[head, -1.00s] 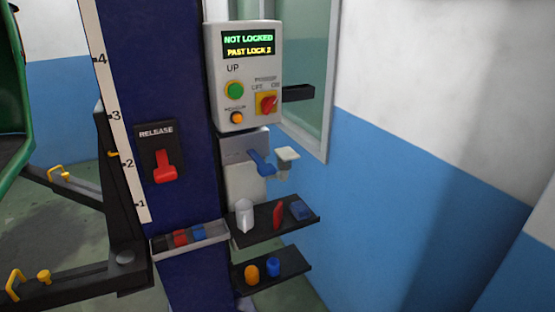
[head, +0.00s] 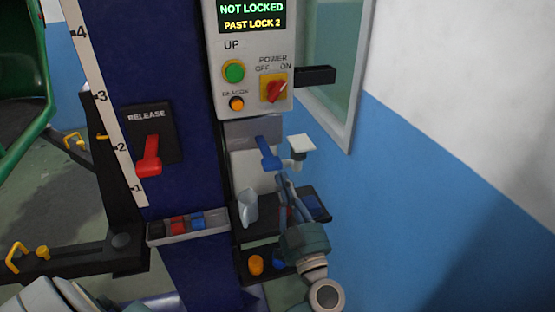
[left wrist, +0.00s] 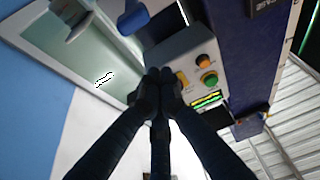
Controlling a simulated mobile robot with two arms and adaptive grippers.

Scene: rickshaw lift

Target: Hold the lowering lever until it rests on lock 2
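The blue lowering lever (head: 267,153) sticks out from a grey plate below the control box, beside a pale knob (head: 301,146). My left gripper (head: 281,180) is just below the lever, its fingertips pointing up towards it. In the left wrist view its fingers (left wrist: 159,80) meet at the tips with nothing seen between them. A blue handle, apparently the lever (left wrist: 133,17), shows beyond them there. The display (head: 251,17) reads NOT LOCKED, PAST LOCK 2. The numbered scale (head: 104,98) runs up the blue column. My right gripper is out of view.
The control box (head: 254,60) carries a green button, an orange button and a red switch. A red release lever (head: 149,156) hangs on the column. Small shelves (head: 257,228) with loose items are close behind my left gripper. A blue and white wall stands at the right.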

